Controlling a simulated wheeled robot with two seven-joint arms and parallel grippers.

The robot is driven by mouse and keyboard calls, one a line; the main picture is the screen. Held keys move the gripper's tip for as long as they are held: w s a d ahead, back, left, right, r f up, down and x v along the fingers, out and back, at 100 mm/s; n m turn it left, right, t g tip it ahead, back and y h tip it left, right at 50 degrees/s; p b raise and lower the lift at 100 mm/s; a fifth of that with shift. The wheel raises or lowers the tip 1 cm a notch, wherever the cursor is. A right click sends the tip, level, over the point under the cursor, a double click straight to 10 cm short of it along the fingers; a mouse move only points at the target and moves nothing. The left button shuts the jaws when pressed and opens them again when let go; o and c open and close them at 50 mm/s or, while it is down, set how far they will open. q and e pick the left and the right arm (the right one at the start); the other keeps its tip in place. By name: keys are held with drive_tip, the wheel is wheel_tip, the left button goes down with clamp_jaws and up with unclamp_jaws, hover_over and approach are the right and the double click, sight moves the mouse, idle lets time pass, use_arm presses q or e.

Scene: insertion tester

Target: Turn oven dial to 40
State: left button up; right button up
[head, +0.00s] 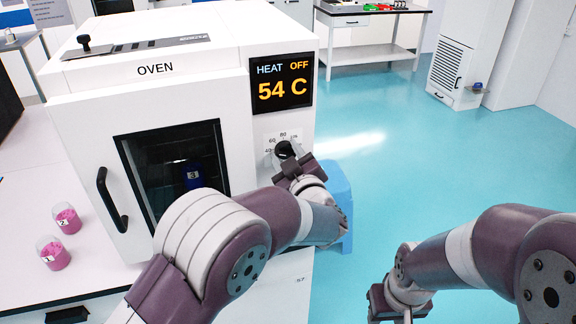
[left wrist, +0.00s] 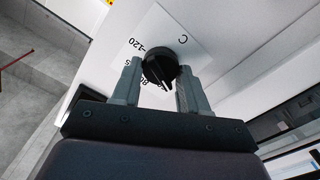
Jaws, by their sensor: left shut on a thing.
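The white oven (head: 150,99) stands on the bench. Its display (head: 282,84) reads HEAT OFF and 54 C. The black dial (head: 284,150) is on the front panel below the display, with 60 and 80 printed above it and 40 at its left. My left gripper (head: 298,168) is at the dial, and its jaws are shut on it. In the left wrist view the dial (left wrist: 161,66) sits between the two fingers (left wrist: 157,84), its white pointer line visible. My right gripper (head: 390,305) is low at the right, away from the oven; its fingers do not show clearly.
The oven door with its dark window and black handle (head: 111,199) is closed; a container marked 3 (head: 193,176) shows inside. Two pink-filled beakers (head: 67,219) (head: 53,253) stand on the bench at left. A blue stool-like object (head: 340,190) is behind my left wrist. Open floor lies to the right.

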use_arm(q)
drive_tip(key=n+b, duration=0.2)
drive_tip(key=b, duration=0.1)
drive_tip(key=shift+f+n, duration=0.2)
drive_tip(key=shift+n, duration=0.2)
drive_tip(key=shift+r+n+b, duration=0.15)
drive_tip(key=shift+n+b, duration=0.55)
drive_tip(key=shift+n, duration=0.1)
drive_tip(key=o, duration=1.1)
drive_tip(key=shift+c, duration=0.2)
drive_tip(key=shift+s, duration=0.1)
drive_tip(key=v, duration=1.2)
drive_tip(key=shift+s+b, duration=0.3)
drive_tip(key=shift+b, duration=0.1)
